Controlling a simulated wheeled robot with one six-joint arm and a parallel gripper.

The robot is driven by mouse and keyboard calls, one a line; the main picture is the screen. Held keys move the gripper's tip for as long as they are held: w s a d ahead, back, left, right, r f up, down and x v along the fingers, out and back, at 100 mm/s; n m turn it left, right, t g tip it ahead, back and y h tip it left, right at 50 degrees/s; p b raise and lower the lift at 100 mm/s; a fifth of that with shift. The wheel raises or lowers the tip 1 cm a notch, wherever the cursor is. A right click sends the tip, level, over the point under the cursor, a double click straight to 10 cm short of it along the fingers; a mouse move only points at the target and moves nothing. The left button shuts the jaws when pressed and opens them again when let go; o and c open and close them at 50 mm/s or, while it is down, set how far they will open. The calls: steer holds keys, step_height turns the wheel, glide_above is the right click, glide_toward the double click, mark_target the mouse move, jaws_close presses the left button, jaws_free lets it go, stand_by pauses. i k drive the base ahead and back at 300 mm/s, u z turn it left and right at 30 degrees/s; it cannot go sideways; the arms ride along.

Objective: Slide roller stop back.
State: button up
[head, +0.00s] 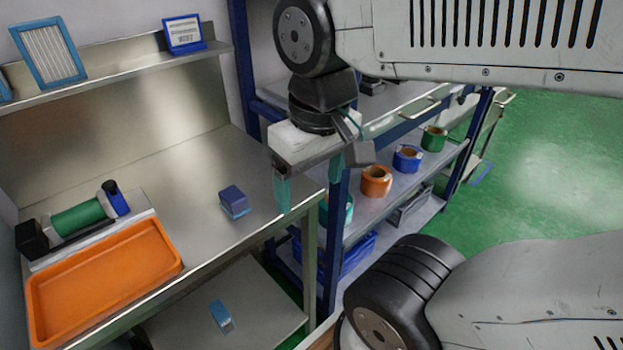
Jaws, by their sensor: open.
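The applicator stands on the steel bench at the left, with a green roller (77,218) lying on a grey base. A blue block with a dark knob, which looks like the roller stop (116,201), is at the roller's right end. A black block (32,239) is at its left end. I cannot tell whether the stop touches the roller. My gripper (311,178), with teal fingertips, is open and empty. It hangs near the bench's right edge, well to the right of the applicator. Part of its far finger is hidden.
An orange tray (150,229) lies in front of the applicator. A small blue box (234,202) sits mid-bench, and another blue item (221,315) is on the lower shelf. A rack with tape rolls (376,181) stands at right. The bench behind the blue box is clear.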

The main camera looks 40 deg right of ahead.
mark_target(116, 199)
steer(key=k, duration=0.65)
steer(key=u, duration=0.5)
steer(key=i, duration=1.3)
steer(key=z, duration=0.1)
